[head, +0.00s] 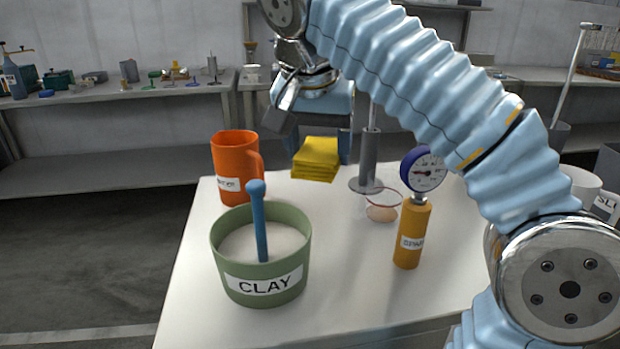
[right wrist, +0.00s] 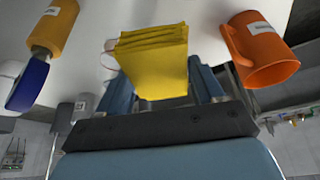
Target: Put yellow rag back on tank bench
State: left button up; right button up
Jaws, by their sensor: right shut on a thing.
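The folded yellow rag (head: 316,160) is at the back edge of the white tank bench (head: 345,290), right of the orange jug (head: 231,165). My right gripper (head: 314,134) is over the rag and shut on it. In the right wrist view, the rag (right wrist: 152,62) sits between the blue fingers, with the bench top beyond it. I cannot tell whether the rag's underside touches the bench. My left gripper is not in view.
A green tub labelled CLAY (head: 262,282) with a blue-handled tool stands at the front left. The bench middle is clear.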

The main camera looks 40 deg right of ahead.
send_near(309, 193)
notch_tip(309, 193, up, 4)
jog(key=s, duration=0.3)
jog(key=w+f, duration=0.3)
jog(key=shift+d+f, duration=0.35)
jog(key=shift+f, duration=0.05)
jog(key=x, duration=0.5)
jog(key=shift+w+a+f, duration=0.1)
jog(key=shift+w+a, duration=0.05)
jog(key=shift+a, duration=0.1)
jog(key=shift+f, duration=0.2)
jog(key=shift+f, duration=0.25)
jog(key=o, duration=0.9)
jog(key=shift+r, duration=0.1)
jog(key=shift+o, duration=0.2)
